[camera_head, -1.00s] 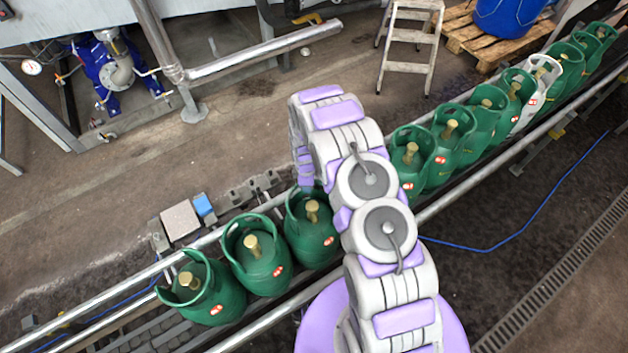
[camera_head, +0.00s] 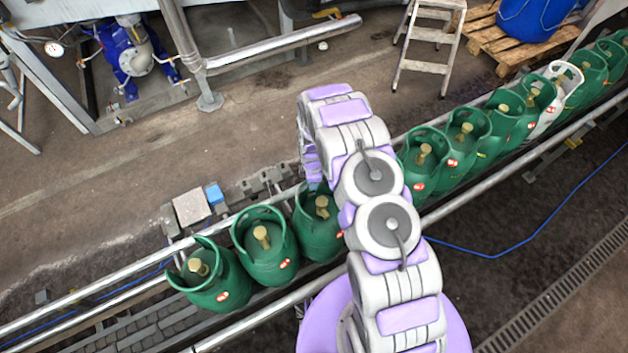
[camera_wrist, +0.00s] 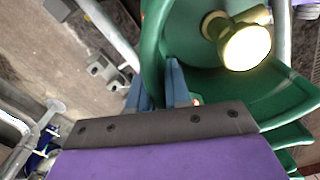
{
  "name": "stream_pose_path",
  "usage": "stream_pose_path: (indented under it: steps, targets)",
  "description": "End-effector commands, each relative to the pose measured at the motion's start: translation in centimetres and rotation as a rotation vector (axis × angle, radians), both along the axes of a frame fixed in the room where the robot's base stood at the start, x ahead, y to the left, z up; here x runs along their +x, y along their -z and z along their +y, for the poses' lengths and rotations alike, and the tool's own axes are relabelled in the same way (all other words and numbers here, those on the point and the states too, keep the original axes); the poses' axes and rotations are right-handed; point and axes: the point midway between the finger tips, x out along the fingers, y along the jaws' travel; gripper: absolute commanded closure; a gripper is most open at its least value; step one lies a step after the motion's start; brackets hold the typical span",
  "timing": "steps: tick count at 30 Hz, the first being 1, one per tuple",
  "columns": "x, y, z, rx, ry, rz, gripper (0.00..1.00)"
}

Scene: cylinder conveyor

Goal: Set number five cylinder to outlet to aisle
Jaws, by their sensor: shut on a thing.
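Green gas cylinders with brass valves and open collars stand upright in a row on the conveyor (camera_head: 135,330). Three stand left of my arm: the leftmost (camera_head: 214,290), the second (camera_head: 268,262) and the third (camera_head: 318,240), partly covered by my arm. Several more stand right of it, from a near one (camera_head: 424,175) onward. In the wrist view, my gripper (camera_wrist: 157,85) is shut on the collar of a green cylinder (camera_wrist: 152,50), beside its brass valve (camera_wrist: 245,45). My arm hides the gripper in the head view. I cannot tell which cylinder is number five.
One white cylinder (camera_head: 556,92) stands among the green ones at right. Metal rails (camera_head: 480,190) flank the row. A step ladder (camera_head: 430,45), a pallet (camera_head: 500,50) with a blue bin (camera_head: 528,15), and pipework (camera_head: 280,50) stand behind. Open floor (camera_head: 90,195) lies beyond the conveyor.

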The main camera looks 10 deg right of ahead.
Motion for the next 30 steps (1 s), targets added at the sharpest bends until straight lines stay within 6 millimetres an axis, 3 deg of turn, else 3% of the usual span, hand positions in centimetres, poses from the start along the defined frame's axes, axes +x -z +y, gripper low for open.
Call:
stream_pose_path:
  steps: [7,17,23,30]
  targets:
    - [0.4,-0.3,0.1,0.002,0.0,-0.01,0.6]
    - [0.1,-0.4,-0.2,0.003,0.001,-0.003,0.6]
    - [0.1,-2.6,-0.2,0.003,0.0,-0.003,0.6]
    - [0.3,-6.8,0.1,0.003,0.001,-0.009,0.6]
